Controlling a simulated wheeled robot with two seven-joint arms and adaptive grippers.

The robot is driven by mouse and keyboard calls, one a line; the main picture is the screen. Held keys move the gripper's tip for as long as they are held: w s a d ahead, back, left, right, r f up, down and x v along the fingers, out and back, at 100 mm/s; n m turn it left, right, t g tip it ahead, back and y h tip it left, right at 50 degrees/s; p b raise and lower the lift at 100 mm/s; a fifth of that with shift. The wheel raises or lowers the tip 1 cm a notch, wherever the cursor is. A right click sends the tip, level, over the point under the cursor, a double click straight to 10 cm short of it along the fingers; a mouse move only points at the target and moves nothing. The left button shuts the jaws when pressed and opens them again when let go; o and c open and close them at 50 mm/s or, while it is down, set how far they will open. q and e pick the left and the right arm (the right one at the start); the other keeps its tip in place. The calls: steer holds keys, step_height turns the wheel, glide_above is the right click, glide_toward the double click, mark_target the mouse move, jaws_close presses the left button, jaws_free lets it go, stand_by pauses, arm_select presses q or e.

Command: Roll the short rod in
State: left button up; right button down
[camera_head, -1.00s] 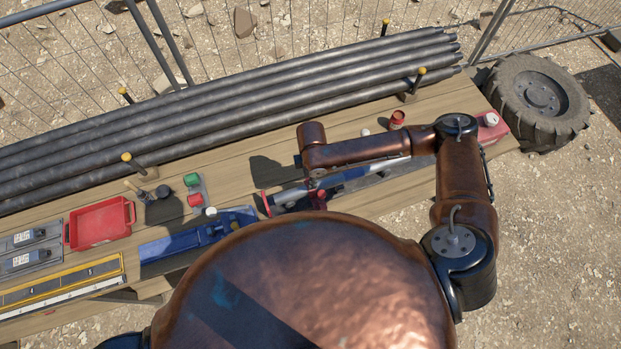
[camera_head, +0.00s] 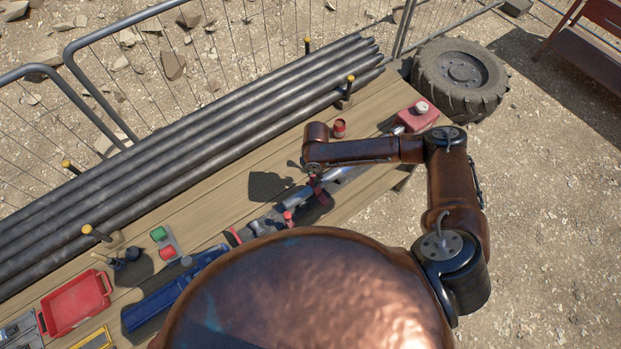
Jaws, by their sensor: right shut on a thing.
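My right gripper (camera_head: 316,190) reaches down to the work bench at the end of my copper-coloured arm. It is shut, apparently on the short grey rod (camera_head: 294,197), though the fingers are small and dark and the contact is hard to see. The rod lies low along the bench's front part, roughly parallel to the long dark rods. Part of it is hidden behind my wrist and forearm. A red-topped part (camera_head: 288,217) stands just left of the gripper. My left gripper is not in view.
Several long dark rods (camera_head: 200,145) lie along the back between yellow-topped posts. A red cup (camera_head: 339,128) and red box (camera_head: 418,115) stand to the right. A blue tool (camera_head: 170,297) and red tray (camera_head: 75,304) are at left. A tyre (camera_head: 461,80) lies beyond the bench's right end.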

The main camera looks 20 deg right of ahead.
steer(key=shift+w+d, duration=0.1)
steer(key=shift+d, duration=0.15)
steer(key=c, duration=1.6)
jaws_free()
steer(key=shift+a, duration=0.1)
steer(key=shift+r, duration=0.15)
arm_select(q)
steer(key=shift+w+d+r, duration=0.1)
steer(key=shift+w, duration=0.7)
arm_select(e)
step_height(320, 180, up, 12)
steer(key=shift+f, duration=0.1)
